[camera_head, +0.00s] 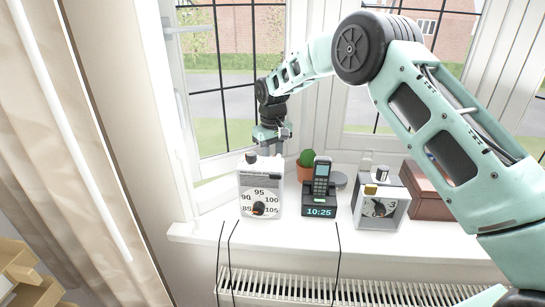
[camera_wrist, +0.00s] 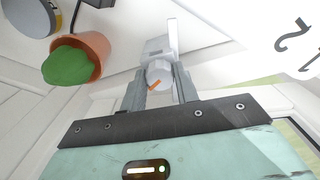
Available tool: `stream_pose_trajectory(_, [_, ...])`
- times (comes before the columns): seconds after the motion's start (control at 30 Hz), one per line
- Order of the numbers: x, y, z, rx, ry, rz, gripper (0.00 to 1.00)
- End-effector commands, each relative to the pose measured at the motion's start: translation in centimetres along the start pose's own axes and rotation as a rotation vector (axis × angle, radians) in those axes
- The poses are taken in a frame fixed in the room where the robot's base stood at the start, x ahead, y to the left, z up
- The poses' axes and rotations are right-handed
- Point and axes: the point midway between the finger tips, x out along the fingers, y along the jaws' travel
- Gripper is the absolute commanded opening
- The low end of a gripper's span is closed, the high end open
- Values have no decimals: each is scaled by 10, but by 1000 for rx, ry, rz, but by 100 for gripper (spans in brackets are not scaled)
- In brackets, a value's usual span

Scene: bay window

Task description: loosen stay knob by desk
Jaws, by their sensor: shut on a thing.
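The stay knob (camera_wrist: 159,74) is a small pale round knob with an orange mark, at the middle of the wrist view. It sits against a light grey stay fitting (camera_wrist: 160,45). My gripper (camera_wrist: 160,84) has one grey finger on each side of the knob and is shut on it. In the head view my gripper (camera_head: 272,149) reaches down by the window frame, behind the white radio (camera_head: 260,200). The knob is hidden there by the radio and my gripper.
A potted cactus (camera_head: 306,164), a phone on a clock dock (camera_head: 320,190), a grey dial box (camera_head: 381,207) and a brown box (camera_head: 428,192) stand right of the radio on the sill. The left casement (camera_head: 218,85) has a handle. A radiator (camera_head: 375,292) is below.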

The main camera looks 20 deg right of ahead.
Motion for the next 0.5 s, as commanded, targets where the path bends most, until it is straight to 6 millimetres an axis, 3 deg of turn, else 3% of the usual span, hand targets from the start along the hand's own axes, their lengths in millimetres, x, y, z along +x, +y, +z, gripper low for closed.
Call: stream_pose_trajectory(0.5, [-1,1,-1,-488,4,0,8])
